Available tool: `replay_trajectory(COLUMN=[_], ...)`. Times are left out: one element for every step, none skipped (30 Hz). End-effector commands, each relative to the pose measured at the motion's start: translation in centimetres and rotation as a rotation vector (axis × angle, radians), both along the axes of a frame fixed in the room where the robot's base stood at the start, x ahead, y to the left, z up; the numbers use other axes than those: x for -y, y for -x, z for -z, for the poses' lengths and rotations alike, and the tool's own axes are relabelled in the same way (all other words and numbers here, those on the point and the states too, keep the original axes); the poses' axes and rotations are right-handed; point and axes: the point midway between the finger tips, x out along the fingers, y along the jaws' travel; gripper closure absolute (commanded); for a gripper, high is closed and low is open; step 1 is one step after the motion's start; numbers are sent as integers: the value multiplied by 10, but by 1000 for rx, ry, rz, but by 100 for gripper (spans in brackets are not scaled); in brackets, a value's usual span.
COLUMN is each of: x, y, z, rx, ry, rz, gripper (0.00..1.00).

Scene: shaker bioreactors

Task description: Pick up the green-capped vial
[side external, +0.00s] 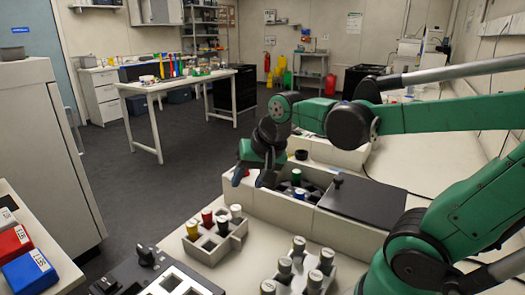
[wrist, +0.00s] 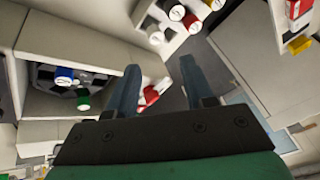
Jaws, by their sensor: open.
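The green-capped vial (side external: 299,193) stands in a dark holder inside the open well of the white bench unit. Mostly its cap shows. In the wrist view the green cap (wrist: 83,104) lies left of my fingers, close to the blue cap (wrist: 64,76). My gripper (side external: 252,180) is above the left edge of the unit, left of the green-capped vial and apart from it.
A white rack (side external: 240,232) with red-, yellow- and white-capped vials stands in front of the well. Another rack (side external: 292,284) with several vials is nearer the camera. A dark lid plate (side external: 362,203) with a knob lies right of the well. The well has raised walls.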

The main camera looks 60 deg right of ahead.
Motion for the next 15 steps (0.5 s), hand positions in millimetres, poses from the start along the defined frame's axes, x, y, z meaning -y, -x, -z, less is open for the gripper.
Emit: replay_trajectory(x=[24, 36, 53, 67, 80, 98, 111, 124, 140, 151, 161, 173, 181, 187, 194], y=[-7, -10, -12, -14, -15, -15, -14, -13, -11, -9, -6, -3, 0, 2, 5], z=[-2, -2, -1, 1, 3, 6, 8, 11, 16, 19, 22, 27, 30, 32, 35], rx=[-27, -43, -61, -74, -86, -99, -108, -115, -123, -127, -132, -136, -138, -141, -141], ry=[-87, -142, -213, -264, -314, -376, -420, -461, -511, -544, -573, -605, -627, -644, -664], rz=[217, 352, 532, 668, 804, 984, 1114, 1240, 1400, 1510, 1611, 1732, 1812, 1882, 1957], gripper=[53, 53, 53, 53, 53, 53, 53, 53, 53, 53, 53, 53, 53, 53, 53])
